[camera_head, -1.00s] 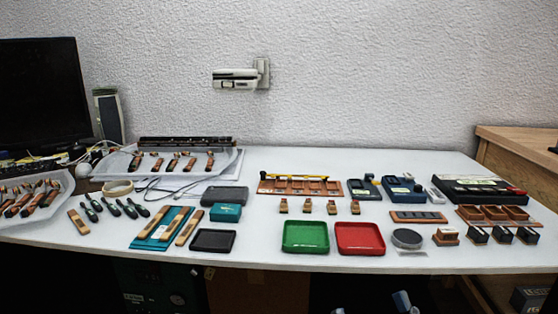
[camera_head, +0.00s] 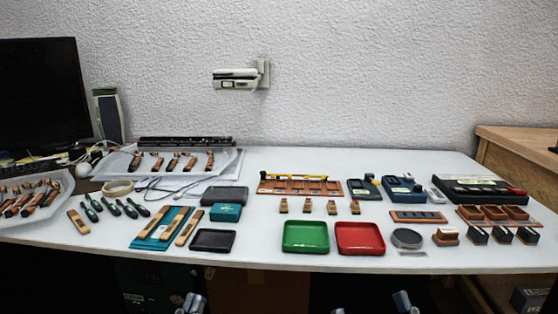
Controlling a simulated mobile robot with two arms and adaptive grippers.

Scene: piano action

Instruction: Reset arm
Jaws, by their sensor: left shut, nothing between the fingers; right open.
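My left gripper (camera_head: 190,303) shows at the bottom edge of the head view, left of the middle. Its fingertips are close together, shut with nothing between them, in front of and below the table's front edge. My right gripper (camera_head: 371,304) is at the bottom edge, right of the middle. Its two fingertips stand wide apart, open and empty. Both grippers are clear of the white table (camera_head: 270,238) and touch nothing. The rest of both arms is out of view.
Near the table's front lie a black tray (camera_head: 213,240), a green tray (camera_head: 306,237) and a red tray (camera_head: 360,238). Several wooden piano parts, green-handled tools (camera_head: 112,206) and dark boxes stand behind and beside them. A monitor (camera_head: 40,95) stands at the far left.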

